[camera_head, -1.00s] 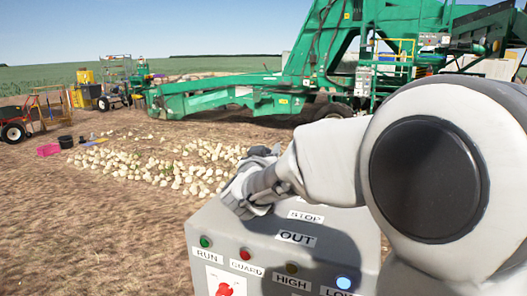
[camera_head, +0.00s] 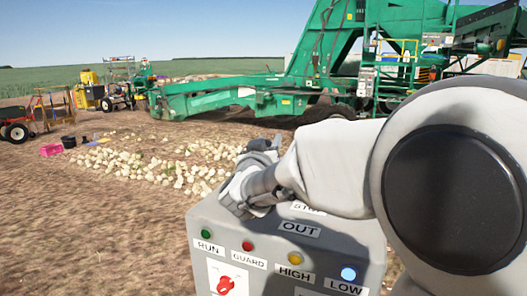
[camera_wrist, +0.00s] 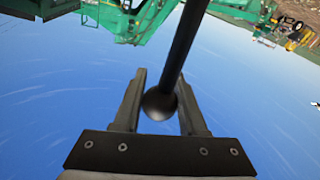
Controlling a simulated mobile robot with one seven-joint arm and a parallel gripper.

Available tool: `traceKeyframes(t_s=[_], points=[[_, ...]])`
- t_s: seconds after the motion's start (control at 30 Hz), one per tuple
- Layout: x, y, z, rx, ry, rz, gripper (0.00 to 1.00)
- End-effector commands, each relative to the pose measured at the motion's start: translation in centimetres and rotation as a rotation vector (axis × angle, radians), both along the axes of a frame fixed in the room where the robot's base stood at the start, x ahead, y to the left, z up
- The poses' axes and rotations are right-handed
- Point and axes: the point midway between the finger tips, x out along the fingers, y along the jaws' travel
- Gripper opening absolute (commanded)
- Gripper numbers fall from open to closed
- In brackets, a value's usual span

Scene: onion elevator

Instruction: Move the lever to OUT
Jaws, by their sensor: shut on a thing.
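The lever shows in the wrist view as a black rod (camera_wrist: 184,45) with a round black knob (camera_wrist: 160,103) at its end. My gripper (camera_wrist: 162,78) has one finger on each side of the lever and is shut on it. In the head view my gripper (camera_head: 265,147) is above the back left of the grey control box (camera_head: 345,243), partly hidden by my wrist. The lever cannot be made out there. The OUT label (camera_head: 299,229) is on the box top. The STOP label (camera_head: 307,208) behind it is partly covered by my arm.
The box front has RUN (camera_head: 206,234), GUARD (camera_head: 247,246), HIGH (camera_head: 295,259) and LOW (camera_head: 348,274) lamps and a red switch (camera_head: 226,285). Onions (camera_head: 165,160) lie on the soil beyond. A green harvesting machine (camera_head: 230,93) stands behind. My arm blocks the right side.

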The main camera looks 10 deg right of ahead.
Motion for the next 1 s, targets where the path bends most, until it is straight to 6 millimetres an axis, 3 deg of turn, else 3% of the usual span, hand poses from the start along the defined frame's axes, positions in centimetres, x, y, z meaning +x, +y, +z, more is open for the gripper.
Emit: traceKeyframes(t_s=[0.6, 1.0], points=[[-2.9, 2.0, -0.6, -0.121, -0.184, 0.002, 0.0], [-4.5, 3.0, -0.3, -0.133, -0.201, 0.002, 0.0]])
